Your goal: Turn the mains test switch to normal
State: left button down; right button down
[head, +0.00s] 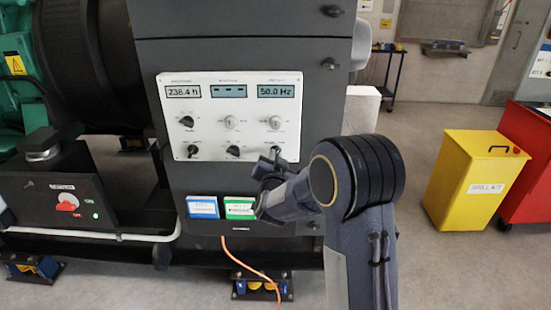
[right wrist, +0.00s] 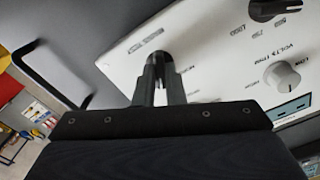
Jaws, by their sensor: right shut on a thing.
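The white control panel (head: 252,138) is on the front of the dark genset cabinet, with displays above two rows of knobs and switches. My right gripper (head: 272,163) is at the panel's lower right corner. In the right wrist view my right gripper (right wrist: 160,72) is shut on a dark switch knob (right wrist: 163,57) on the panel. I cannot read that switch's label or setting; fingers cover most of it. A black knob (head: 233,152) sits left of the gripper in the lower row. My left gripper is not in view.
Below the panel are a blue-edged card (head: 203,207) and a green-edged card (head: 239,207). An orange cable (head: 247,267) hangs beneath. A red switch (head: 67,202) is on a box at left.

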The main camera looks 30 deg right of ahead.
jog(key=n+p, duration=0.3)
jog(key=n, duration=0.8)
dwell(0.3)
jog(key=shift+n, duration=0.4)
jog(key=c, duration=1.5)
grip_release()
jog(key=v, duration=0.8)
jog(key=shift+b, duration=0.35)
